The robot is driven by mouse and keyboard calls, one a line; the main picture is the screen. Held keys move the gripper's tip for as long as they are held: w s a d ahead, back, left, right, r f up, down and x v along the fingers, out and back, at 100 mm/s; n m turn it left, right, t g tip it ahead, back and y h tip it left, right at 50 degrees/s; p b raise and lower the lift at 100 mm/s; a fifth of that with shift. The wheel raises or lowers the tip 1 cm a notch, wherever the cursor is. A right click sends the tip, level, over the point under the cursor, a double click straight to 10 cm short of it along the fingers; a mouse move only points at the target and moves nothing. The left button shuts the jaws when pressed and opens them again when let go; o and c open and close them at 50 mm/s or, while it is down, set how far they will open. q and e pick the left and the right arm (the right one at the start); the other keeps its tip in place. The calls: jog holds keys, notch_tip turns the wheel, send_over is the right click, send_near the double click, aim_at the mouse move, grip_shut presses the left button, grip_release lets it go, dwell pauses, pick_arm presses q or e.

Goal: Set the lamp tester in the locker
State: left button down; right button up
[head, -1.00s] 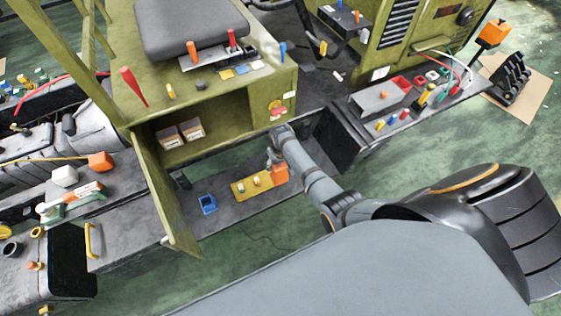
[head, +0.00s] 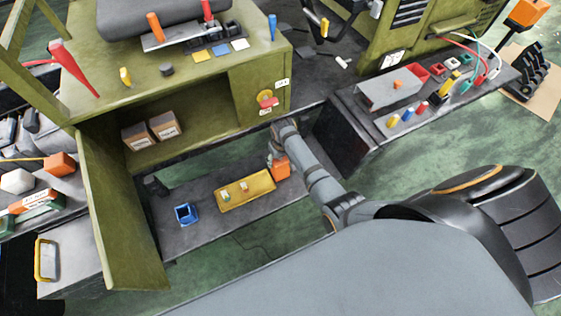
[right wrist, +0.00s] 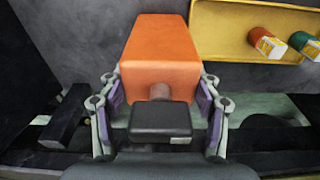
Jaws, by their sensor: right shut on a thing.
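The lamp tester appears to be the orange block (head: 281,167) beside the right end of the yellow tray. My right gripper (head: 275,153) is on it from above. In the right wrist view the orange block (right wrist: 160,50) sits between the two fingers of my right gripper (right wrist: 160,92), which are shut on it. I cannot tell whether it touches the dark deck. The locker (head: 205,105) is the green compartment up and left of the gripper, with its door (head: 118,215) swung open. My left gripper is not in view.
Two brown boxes (head: 138,137) stand at the locker's left; its right part is free. A yellow tray (head: 232,197) with small parts and a blue bin (head: 186,213) lie on the dark deck (head: 205,235) below. A red-and-yellow switch (head: 266,98) is on the locker's right front.

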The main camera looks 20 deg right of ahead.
jog(key=shift+s+a+r, duration=0.1)
jog(key=shift+s+r, duration=0.05)
jog(key=shift+s, duration=0.05)
grip_shut()
jog(key=o, duration=1.8)
grip_release()
jog(key=shift+f, duration=0.2)
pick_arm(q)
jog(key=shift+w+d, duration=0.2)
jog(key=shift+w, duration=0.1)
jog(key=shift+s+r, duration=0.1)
pick_arm(e)
jog(key=shift+r, duration=0.1)
